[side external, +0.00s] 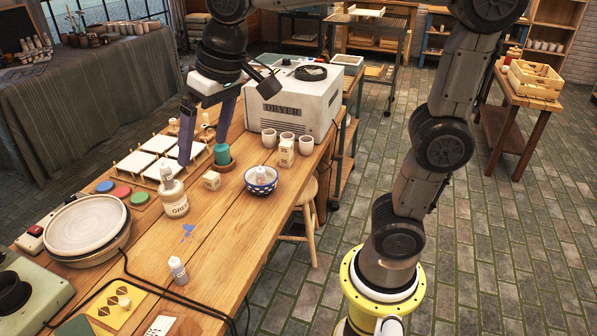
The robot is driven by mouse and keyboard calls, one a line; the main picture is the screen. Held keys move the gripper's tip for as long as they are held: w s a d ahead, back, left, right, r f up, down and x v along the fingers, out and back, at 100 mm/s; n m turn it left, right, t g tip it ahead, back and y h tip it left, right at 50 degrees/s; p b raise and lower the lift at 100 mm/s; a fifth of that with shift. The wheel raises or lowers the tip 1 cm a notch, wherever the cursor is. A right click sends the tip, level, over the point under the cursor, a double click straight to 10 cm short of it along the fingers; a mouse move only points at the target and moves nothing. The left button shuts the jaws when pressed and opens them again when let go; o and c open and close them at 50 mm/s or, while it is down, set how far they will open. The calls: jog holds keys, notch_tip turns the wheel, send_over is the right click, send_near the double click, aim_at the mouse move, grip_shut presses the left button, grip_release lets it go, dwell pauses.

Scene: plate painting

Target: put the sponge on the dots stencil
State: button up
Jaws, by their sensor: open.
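A teal cylinder (222,154), which looks like the sponge, stands upright on a terracotta saucer (231,166) near the middle of the wooden table. A yellow square plate (103,312) with a small pale knob and dark spots, which looks like the dots stencil, lies at the table's near left end. My gripper (204,153) points down over the table with its two purple fingers wide apart. Nothing shows held between them. Its fingertips are close to the teal cylinder, one to its left and one just above or behind it; the exact depth is unclear.
White tiles (158,145) lie behind. A dryer (296,101) stands beyond.

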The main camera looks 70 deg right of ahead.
jog(key=s+d+f+t, duration=0.1)
jog(key=s+d+f, duration=0.2)
jog(key=s, duration=0.5)
jog(key=s+d+f+n, duration=0.1)
jog(key=s+d+f, duration=0.2)
jog(key=s, duration=0.4)
jog(key=shift+s+f+t+h, duration=0.3)
jog(key=shift+s+f+t, duration=0.1)
jog(key=shift+f, duration=0.15)
